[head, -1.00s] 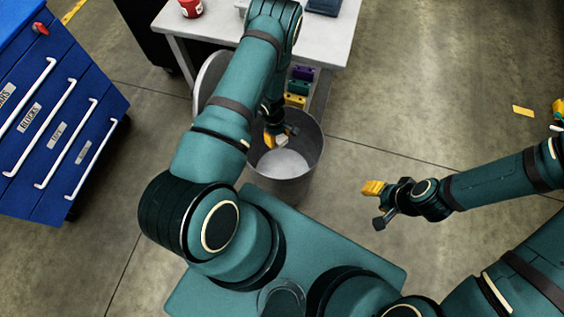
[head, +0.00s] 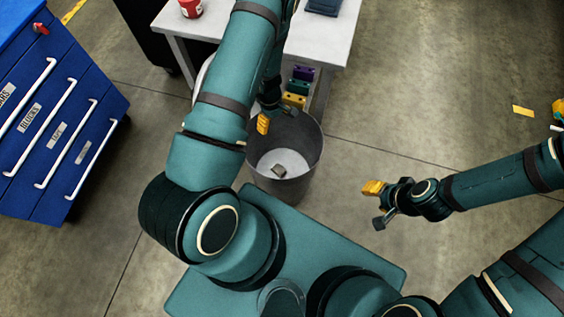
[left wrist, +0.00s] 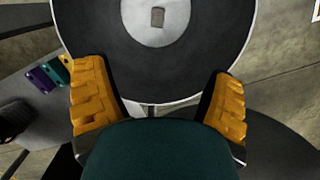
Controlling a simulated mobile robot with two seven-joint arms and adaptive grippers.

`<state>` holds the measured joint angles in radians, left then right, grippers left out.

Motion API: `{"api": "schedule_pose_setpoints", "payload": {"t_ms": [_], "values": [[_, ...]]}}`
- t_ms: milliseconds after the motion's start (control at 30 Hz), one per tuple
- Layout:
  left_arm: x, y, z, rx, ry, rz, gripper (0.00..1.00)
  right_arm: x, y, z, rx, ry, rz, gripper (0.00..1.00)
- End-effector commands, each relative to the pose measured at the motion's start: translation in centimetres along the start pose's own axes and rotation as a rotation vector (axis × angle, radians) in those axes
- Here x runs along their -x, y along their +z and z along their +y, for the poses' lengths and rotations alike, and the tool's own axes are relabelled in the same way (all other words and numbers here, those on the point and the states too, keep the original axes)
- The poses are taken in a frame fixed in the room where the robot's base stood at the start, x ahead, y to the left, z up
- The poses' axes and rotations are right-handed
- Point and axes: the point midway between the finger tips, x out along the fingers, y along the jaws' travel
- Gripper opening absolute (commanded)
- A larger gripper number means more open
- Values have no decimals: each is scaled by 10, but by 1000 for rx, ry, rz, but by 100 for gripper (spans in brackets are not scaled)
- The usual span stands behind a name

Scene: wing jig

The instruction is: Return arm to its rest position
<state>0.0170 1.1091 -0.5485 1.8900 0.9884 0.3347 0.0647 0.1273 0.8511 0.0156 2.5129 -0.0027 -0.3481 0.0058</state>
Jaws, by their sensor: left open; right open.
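My left gripper (head: 272,118) is over the left rim of a round grey bin (head: 314,150). In the left wrist view, its two yellow fingers (left wrist: 160,98) stand wide apart with nothing between them. A small greyish block (head: 279,170) lies on the pale bottom of the bin; it also shows in the left wrist view (left wrist: 157,17). My right gripper (head: 376,205) hangs over the floor to the right of the bin, open and empty. Part of the left gripper is hidden behind its own arm in the head view.
A blue drawer cabinet (head: 60,120) is at left. The floor at right is mostly clear.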

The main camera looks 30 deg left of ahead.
Motion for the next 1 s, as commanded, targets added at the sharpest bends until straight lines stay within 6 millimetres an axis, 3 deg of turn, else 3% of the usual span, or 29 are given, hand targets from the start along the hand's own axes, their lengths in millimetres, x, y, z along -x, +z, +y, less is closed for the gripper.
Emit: {"api": "schedule_pose_setpoints", "payload": {"t_ms": [233, 767, 867, 1000], "values": [[23, 0, 0, 0, 0, 1, 84, 0, 0, 0, 0, 0, 0, 47], [24, 0, 0, 0, -1, 0, 84, 0, 0, 0, 0, 0, 0, 47], [22, 7, -6, -31, -14, -2, 84, 0, 0, 0, 0, 0, 0, 47], [17, 43, -29, -209, -54, -8, 84, 0, 0, 0, 0, 0, 0, 47]]}}
